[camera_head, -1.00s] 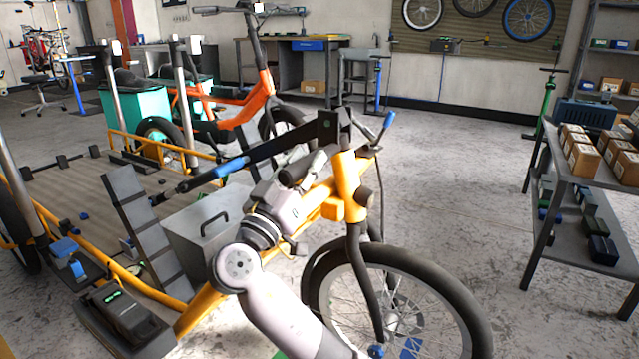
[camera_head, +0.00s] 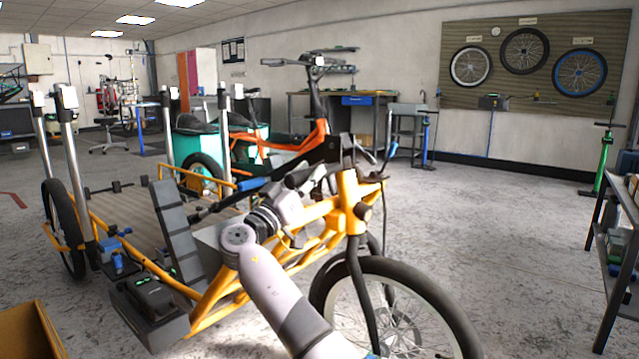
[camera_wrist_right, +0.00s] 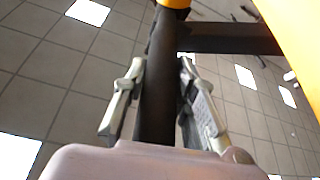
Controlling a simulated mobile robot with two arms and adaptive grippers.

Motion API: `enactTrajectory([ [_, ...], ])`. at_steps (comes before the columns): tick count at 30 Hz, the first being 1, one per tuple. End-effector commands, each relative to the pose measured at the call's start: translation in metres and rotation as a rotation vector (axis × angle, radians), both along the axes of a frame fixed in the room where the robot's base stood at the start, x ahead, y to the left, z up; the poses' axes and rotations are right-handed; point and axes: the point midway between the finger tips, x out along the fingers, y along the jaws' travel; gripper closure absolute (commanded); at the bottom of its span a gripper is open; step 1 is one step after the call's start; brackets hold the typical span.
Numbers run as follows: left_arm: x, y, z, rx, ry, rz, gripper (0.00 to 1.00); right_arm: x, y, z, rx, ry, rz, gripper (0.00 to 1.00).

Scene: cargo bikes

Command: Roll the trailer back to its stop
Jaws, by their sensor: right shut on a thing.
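The trailer appears to be the yellow three-wheeled cargo bike (camera_head: 205,312) with a flat slatted bed, silver posts and a spoked front wheel. It stands upright in the middle of the head view. My right gripper (camera_head: 300,183) is at its black handlebar, near the steering head. In the right wrist view my right gripper (camera_wrist_right: 166,80) has its fingers on both sides of a black bar (camera_wrist_right: 157,105), shut on it. The contact is partly hidden in the head view. My left gripper is not in view. I cannot make out a stop.
An orange cargo bike (camera_head: 318,143) stands just behind. A grey shelf (camera_head: 606,262) is at the right edge, and a yellow crate (camera_head: 28,330) is at the lower left. Open concrete floor (camera_head: 490,215) lies to the right.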

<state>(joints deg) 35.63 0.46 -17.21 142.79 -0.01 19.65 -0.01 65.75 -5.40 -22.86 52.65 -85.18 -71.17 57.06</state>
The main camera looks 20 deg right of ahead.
Motion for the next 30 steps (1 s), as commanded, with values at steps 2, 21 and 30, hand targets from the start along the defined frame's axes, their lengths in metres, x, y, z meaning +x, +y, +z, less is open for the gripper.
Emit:
enactTrajectory([
  [2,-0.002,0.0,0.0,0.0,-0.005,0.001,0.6,0.008,0.004,0.002,-0.004,0.0,0.006,1.0],
  [21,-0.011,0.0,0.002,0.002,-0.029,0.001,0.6,0.035,0.018,0.003,-0.002,-0.002,-0.001,1.0],
  [30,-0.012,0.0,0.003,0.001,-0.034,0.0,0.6,0.036,0.018,0.003,-0.002,-0.002,-0.001,1.0],
])
